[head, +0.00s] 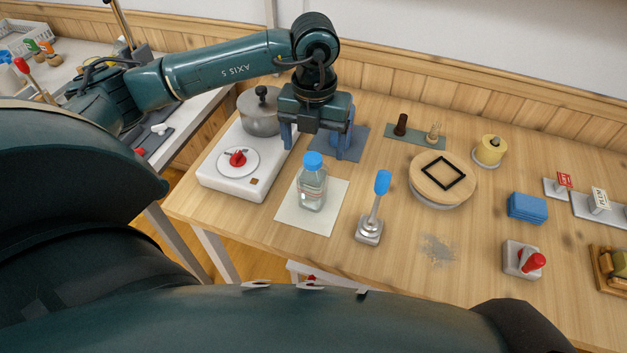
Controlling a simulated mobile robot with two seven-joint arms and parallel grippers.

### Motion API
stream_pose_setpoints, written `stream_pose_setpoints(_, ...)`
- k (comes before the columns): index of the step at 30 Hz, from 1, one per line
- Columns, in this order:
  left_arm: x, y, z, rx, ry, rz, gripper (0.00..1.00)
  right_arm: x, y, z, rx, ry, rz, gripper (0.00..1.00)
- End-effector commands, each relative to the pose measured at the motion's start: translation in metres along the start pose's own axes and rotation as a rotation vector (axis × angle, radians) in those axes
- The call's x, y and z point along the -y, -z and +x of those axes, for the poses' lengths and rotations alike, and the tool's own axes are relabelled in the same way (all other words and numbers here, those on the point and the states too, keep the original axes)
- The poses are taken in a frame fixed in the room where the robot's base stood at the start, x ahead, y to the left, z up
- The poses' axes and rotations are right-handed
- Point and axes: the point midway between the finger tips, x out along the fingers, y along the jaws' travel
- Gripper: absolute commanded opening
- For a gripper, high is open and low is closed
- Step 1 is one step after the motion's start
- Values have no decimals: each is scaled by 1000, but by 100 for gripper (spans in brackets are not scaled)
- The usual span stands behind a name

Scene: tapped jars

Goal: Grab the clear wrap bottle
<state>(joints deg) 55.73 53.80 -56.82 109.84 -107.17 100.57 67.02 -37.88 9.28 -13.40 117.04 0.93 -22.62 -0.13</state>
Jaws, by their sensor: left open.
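My left gripper (316,145) hangs above and behind the bottle, pointing down. Its two blue fingers are spread apart, one on each side of the bottle's cap in the picture. Nothing shows between the fingers, and I see no contact with the bottle. My right gripper is not in view.
A white hot plate (212,181) with a red knob and a grey pot (262,122) stand left of the bottle. A blue-headed tool on a metal base (369,230) stands close on the right. A round wooden lid (428,188) lies farther right. The table front is mostly clear.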

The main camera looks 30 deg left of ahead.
Motion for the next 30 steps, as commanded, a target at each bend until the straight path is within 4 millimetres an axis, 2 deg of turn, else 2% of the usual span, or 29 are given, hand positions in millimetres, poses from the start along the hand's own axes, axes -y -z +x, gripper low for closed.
stream_pose_setpoints(3, 0, 0, 17, -3, 0, 1, 79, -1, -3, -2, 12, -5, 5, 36)
stream_pose_setpoints(11, -1, -2, 37, -3, 2, 1, 79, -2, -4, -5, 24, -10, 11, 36)
stream_pose_setpoints(18, -3, -5, 72, -3, 2, 2, 79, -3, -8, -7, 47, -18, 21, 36)
stream_pose_setpoints(27, -3, -6, 79, 0, 3, 3, 79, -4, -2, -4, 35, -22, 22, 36)
stream_pose_setpoints(30, -3, -6, 79, 0, 4, 3, 73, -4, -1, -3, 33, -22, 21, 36)
